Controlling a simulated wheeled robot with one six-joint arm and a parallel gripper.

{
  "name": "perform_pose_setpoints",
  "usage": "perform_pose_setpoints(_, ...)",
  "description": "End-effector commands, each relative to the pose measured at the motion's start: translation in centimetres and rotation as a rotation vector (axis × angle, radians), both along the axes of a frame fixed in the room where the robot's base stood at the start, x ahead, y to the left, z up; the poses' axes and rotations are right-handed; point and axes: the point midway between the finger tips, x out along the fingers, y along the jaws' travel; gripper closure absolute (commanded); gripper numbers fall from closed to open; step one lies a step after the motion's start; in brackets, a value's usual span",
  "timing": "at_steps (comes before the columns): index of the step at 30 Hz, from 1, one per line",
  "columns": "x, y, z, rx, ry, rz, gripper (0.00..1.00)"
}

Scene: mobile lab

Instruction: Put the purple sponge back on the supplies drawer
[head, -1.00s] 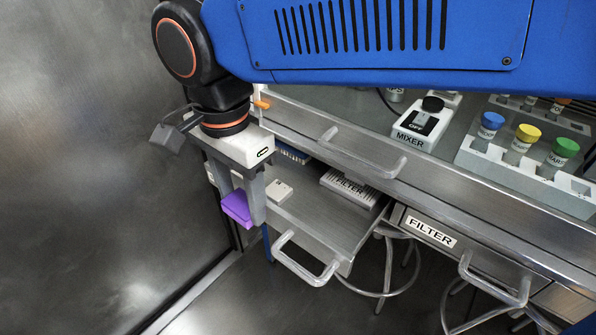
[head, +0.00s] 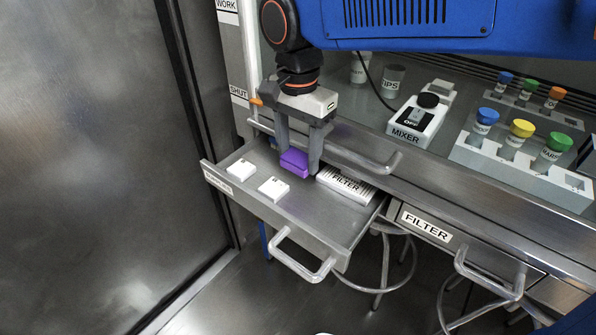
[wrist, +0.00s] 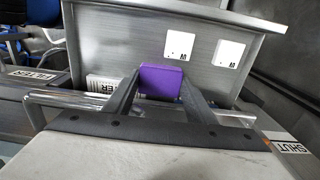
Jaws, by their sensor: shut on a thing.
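The purple sponge (head: 294,162) is held between the two fingers of my gripper (head: 300,160). In the wrist view the sponge (wrist: 160,80) shows between the fingertips (wrist: 158,88). My gripper is shut on it. The supplies drawer (head: 310,222) is pulled open below the bench, and my gripper is over its back part. I cannot tell whether the sponge touches the drawer floor. The drawer's front label is too small to read.
A white filter box (head: 345,185) lies in the drawer close to the right of my gripper. Two white blocks (head: 273,189) lie left and front of it. A bench handle (head: 350,158) runs just behind. The drawer's front middle is bare.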

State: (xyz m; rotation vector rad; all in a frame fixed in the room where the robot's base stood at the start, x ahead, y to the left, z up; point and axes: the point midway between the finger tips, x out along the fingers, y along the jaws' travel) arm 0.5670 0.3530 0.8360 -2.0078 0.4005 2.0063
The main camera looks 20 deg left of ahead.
Motion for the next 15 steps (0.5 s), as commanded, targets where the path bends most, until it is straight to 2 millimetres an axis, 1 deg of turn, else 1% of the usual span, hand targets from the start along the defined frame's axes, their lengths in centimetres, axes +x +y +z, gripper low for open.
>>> perform_pose_setpoints(8, 0.0, 0.0, -1.7, -0.001, 0.0, 0.0, 0.71)
perform_pose_setpoints(15, -0.1, 0.0, -5.1, -0.002, 0.002, 0.0, 0.71)
